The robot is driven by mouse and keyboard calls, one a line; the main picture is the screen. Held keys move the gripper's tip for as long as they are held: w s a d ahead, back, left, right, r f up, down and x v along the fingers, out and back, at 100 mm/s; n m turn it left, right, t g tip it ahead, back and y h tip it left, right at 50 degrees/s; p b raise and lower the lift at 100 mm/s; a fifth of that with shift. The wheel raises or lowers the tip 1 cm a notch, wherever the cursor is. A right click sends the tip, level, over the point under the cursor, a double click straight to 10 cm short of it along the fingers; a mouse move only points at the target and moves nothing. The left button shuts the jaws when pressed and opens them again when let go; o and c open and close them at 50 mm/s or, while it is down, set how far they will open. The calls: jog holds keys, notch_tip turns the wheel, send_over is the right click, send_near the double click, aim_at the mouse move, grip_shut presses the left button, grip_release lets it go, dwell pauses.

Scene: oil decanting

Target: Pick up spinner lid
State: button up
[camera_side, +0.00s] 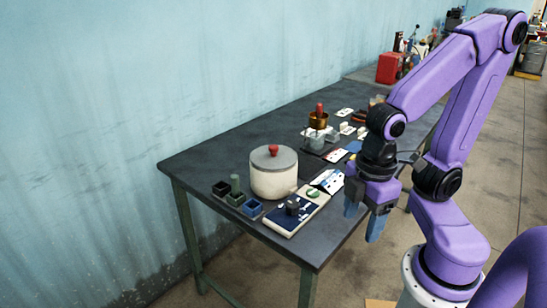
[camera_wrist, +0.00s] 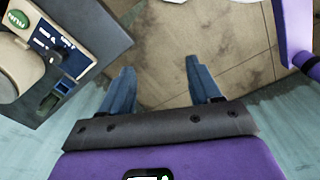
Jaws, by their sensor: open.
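The spinner lid (camera_side: 268,159) is grey with a red knob (camera_side: 273,149). It sits on top of a cream round spinner (camera_side: 273,184) near the table's front end. In the wrist view the spinner (camera_wrist: 22,62) is cut off at the left edge, and the red knob is not in view. My gripper (camera_side: 363,220) is open with blue fingers pointing down. It hangs beyond the table's right edge, to the right of the lid and apart from it. In the wrist view nothing is between the fingers (camera_wrist: 160,70).
A control panel (camera_side: 285,222) with a green button (camera_side: 313,193) lies beside the spinner. Small black, green and blue holders (camera_side: 250,209) stand at its left. A brass pot with a red top (camera_side: 319,119) and cards stand farther back. The table's left back area is clear.

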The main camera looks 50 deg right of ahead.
jog(key=w+n+t+h, duration=0.25)
jog(key=w+h, duration=0.35)
jog(key=w, duration=1)
jog(key=n+h, duration=0.6)
jog(key=h, duration=0.1)
send_near(273, 147)
jog(key=shift+t, duration=0.35)
jog(key=x, duration=1.1)
jog(key=shift+s+d, duration=0.1)
jog(key=shift+s, duration=0.05)
jog(key=c, duration=1.1)
